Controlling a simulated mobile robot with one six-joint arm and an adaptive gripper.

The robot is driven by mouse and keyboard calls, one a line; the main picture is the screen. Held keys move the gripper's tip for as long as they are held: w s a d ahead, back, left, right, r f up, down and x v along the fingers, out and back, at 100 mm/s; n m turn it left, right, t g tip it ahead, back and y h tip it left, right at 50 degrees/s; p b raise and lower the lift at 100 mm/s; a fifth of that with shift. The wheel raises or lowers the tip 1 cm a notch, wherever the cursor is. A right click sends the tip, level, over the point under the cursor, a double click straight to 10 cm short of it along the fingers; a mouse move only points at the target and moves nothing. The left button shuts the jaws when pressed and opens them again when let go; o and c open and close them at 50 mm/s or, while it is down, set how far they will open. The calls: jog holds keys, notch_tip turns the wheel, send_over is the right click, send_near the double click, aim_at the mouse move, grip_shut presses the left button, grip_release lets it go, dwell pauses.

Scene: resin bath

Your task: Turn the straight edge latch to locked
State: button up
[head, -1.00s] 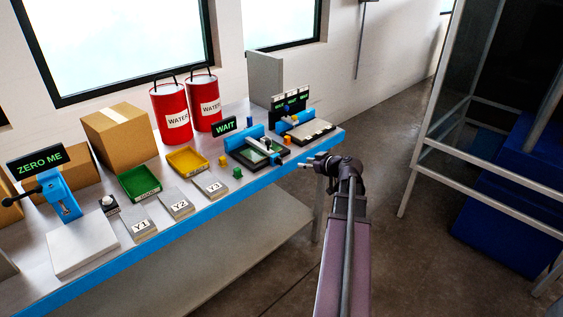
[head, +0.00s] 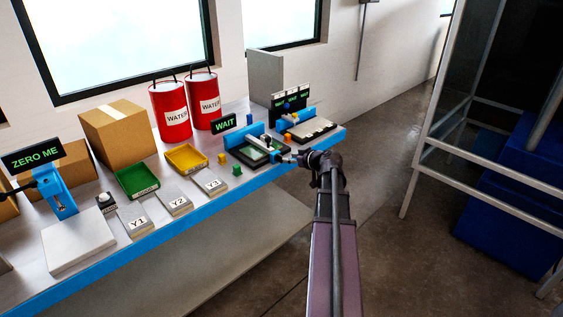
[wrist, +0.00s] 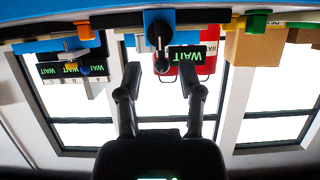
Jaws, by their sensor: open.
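My gripper (head: 284,158) is at the front edge of the bench, beside the black station with the blue straight edge (head: 245,138). In the wrist view, which looks upside down, my gripper (wrist: 160,68) has its two fingers spread apart with nothing held. A black knob with a pale pointer (wrist: 158,34), apparently the latch, is on a blue block (wrist: 151,14), ahead of and roughly between the fingertips. I cannot tell whether the fingers touch it. Its locked or unlocked marking is not readable. A WAIT sign (head: 224,123) stands behind the station.
A second blue-backed station (head: 308,130) with several WAIT signs stands to the right. Red WATER drums (head: 171,110) stand behind.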

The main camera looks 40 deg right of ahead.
aim_at(282, 157)
jog(key=shift+b+x, duration=0.85)
jog(key=shift+x, duration=2.05)
grip_shut()
